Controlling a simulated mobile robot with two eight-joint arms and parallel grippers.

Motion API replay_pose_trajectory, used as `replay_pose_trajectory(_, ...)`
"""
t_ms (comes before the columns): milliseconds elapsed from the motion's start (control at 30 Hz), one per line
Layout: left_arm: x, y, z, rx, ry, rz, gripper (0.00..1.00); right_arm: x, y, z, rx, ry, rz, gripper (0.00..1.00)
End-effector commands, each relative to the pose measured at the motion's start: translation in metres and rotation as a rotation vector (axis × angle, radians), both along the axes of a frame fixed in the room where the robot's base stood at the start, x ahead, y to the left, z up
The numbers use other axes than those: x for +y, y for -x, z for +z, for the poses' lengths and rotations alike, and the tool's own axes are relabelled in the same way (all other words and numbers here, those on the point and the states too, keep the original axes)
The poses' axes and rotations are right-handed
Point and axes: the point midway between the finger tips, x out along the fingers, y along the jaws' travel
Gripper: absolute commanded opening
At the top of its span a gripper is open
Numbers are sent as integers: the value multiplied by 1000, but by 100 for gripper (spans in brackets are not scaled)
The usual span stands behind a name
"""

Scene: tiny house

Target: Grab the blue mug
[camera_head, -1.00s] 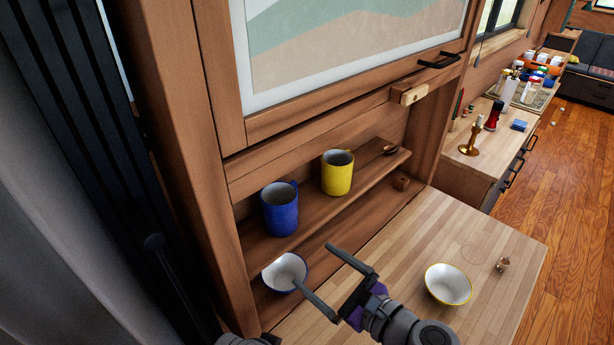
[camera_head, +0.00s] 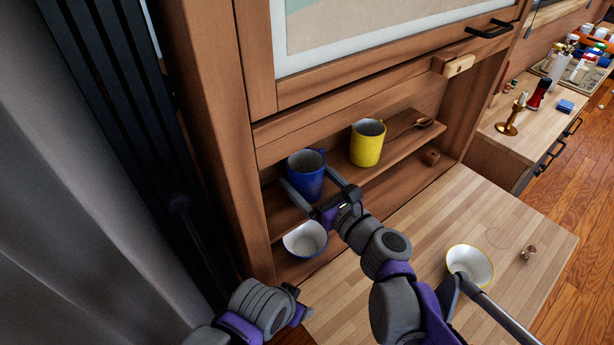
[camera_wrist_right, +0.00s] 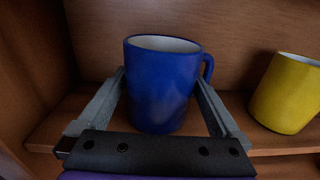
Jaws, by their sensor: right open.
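The blue mug (camera_head: 306,174) stands upright on the wooden shelf, at its left part. In the right wrist view the blue mug (camera_wrist_right: 162,85) fills the middle, its handle on the right. My right gripper (camera_head: 313,188) is open, with one finger on each side of the mug. In the right wrist view its fingers (camera_wrist_right: 160,105) flank the mug body; small gaps seem to show, and I cannot tell whether either finger touches. My left arm shows low in the head view, but its fingers cannot be made out clearly.
A yellow mug (camera_head: 367,143) stands right of the blue one on the shelf (camera_head: 400,143), with a spoon (camera_head: 423,122) further right. A blue-rimmed bowl (camera_head: 305,240) sits below the shelf. A yellow-rimmed bowl (camera_head: 470,263) is on the wooden counter (camera_head: 430,225).

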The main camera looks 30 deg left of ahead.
Motion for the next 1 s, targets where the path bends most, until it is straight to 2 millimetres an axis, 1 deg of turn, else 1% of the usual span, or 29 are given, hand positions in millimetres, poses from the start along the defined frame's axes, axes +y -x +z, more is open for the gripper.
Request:
replay_pose_trajectory(33,0,0,0,0,0,0,67,5,-1,0,0,0,2,100)
replay_pose_trajectory(100,0,0,0,0,0,0,67,8,-3,0,0,0,1,100)
replay_pose_trajectory(300,0,0,0,0,0,0,67,8,-3,0,0,0,0,100)
replay_pose_trajectory(367,0,0,0,0,0,0,67,8,-3,0,-1,0,0,91)
replay_pose_trajectory(400,0,0,0,0,0,0,67,8,-3,0,-1,0,0,84)
replay_pose_trajectory(567,0,0,0,0,0,0,67,7,-3,0,-1,0,0,55)
replay_pose_trajectory(700,0,0,0,0,0,0,67,7,-3,0,0,1,0,30)
replay_pose_trajectory(800,0,0,0,0,0,0,67,7,-3,0,-1,0,0,14)
replay_pose_trajectory(1000,0,0,0,0,0,0,67,7,-3,0,-1,0,0,14)
